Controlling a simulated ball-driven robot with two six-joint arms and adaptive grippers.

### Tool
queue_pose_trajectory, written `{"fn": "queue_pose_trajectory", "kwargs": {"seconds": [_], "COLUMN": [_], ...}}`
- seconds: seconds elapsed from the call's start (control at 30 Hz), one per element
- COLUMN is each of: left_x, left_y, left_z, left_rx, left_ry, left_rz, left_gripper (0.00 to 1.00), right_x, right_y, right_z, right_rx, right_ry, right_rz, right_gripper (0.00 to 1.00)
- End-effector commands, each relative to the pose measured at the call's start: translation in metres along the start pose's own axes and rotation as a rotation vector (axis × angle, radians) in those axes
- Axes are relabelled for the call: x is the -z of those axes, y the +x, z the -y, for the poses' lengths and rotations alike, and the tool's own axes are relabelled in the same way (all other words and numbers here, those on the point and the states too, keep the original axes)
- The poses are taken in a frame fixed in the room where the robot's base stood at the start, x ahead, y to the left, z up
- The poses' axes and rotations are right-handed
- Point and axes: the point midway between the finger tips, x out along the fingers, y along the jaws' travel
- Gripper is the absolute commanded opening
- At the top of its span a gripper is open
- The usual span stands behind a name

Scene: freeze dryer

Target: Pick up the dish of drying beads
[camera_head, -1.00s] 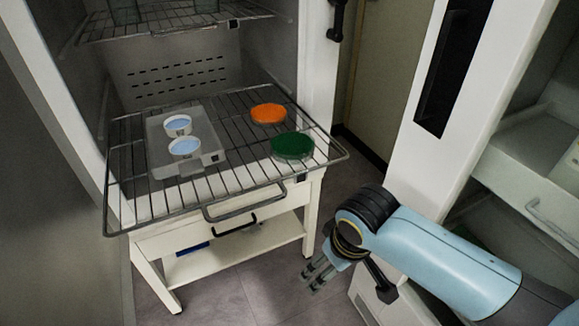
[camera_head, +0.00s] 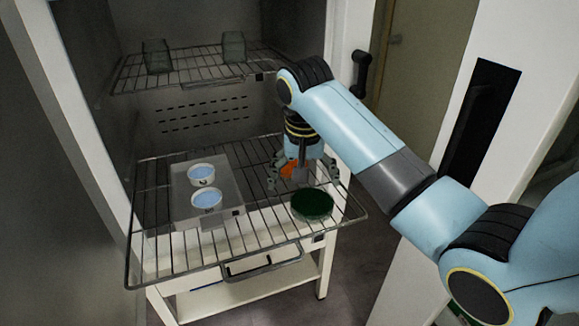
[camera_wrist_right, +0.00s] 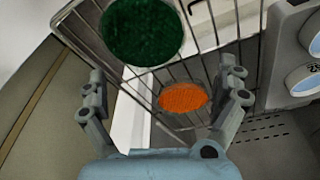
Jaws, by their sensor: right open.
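An orange dish (camera_head: 289,170), with a grainy, bead-like surface in the right wrist view (camera_wrist_right: 184,97), lies on the pulled-out wire shelf (camera_head: 262,240). My right gripper (camera_head: 303,181) points down over it, open, and hides most of it in the head view. In the right wrist view the dish sits between the two spread fingers (camera_wrist_right: 165,82), nearer the right one; I cannot tell how high they are above the shelf. A dark green round dish (camera_head: 312,205) lies on the same shelf, nearer the front. My left gripper is not in view.
A pale block (camera_head: 232,190) holding two white cups with light blue contents (camera_head: 202,173) (camera_head: 206,199) stands left on the shelf. An upper wire shelf (camera_head: 200,78) carries two dark glass vessels. A white cart (camera_head: 240,300) stands below. An open door is at right.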

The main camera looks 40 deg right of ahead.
Motion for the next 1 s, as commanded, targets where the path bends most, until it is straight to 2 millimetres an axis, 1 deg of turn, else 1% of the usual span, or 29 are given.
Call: {"fn": "queue_pose_trajectory", "kwargs": {"seconds": [0.03, 0.1, 0.2, 0.3, 0.37, 0.6, 0.83, 1.0], "left_x": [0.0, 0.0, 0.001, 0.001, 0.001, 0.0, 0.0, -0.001], "left_y": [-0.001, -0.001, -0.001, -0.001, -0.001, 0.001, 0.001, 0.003], "left_z": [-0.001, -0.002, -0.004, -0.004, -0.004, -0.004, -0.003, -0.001], "left_rx": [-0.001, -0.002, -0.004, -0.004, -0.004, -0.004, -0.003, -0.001], "left_ry": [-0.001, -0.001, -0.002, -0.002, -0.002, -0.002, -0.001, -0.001], "left_rz": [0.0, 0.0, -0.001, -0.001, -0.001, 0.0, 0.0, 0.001], "left_gripper": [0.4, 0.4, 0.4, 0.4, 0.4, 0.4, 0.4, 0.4], "right_x": [0.025, 0.052, 0.077, 0.09, 0.094, 0.093, 0.093, 0.095], "right_y": [-0.011, -0.023, -0.039, -0.048, -0.046, -0.009, 0.012, 0.04], "right_z": [0.012, 0.024, 0.035, 0.04, 0.041, 0.04, 0.039, 0.037], "right_rx": [-0.006, -0.019, -0.034, -0.044, -0.047, -0.048, -0.047, -0.048], "right_ry": [0.066, 0.161, 0.262, 0.318, 0.335, 0.342, 0.341, 0.341], "right_rz": [0.006, 0.022, 0.042, 0.054, 0.058, 0.06, 0.059, 0.06], "right_gripper": [1.0, 1.0, 1.0, 1.0, 1.0, 1.0, 1.0, 1.0]}}
